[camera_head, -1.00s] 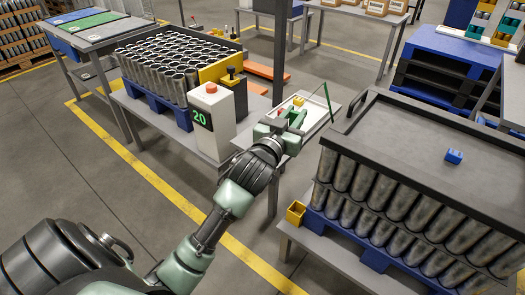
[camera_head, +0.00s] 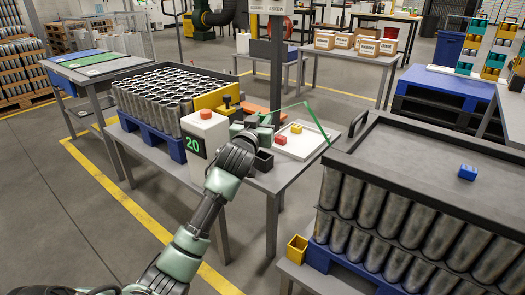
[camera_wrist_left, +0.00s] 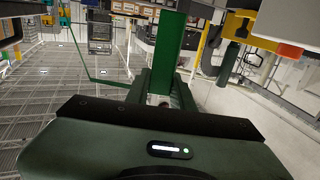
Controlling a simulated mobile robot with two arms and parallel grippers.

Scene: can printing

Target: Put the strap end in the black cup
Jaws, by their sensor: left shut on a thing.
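A thin green strap (camera_head: 290,107) rises from my left gripper (camera_head: 264,121), bends, and comes down at the near right table's edge. My left gripper is shut on the strap end, in the air above the grey table's front part. The black cup (camera_head: 264,161) stands on that table just below and beside the gripper, partly hidden by my wrist. In the left wrist view the green strap (camera_wrist_left: 172,45) stands up broad between the fingers, and its thin run (camera_wrist_left: 75,45) bends off to the left. My right gripper is in neither view.
A white tray (camera_head: 318,147) with red and yellow blocks lies right of the cup. A white box with a red button (camera_head: 207,135) stands close on the left, before a crate of cans (camera_head: 160,90). A lidded can stack (camera_head: 430,150) fills the right.

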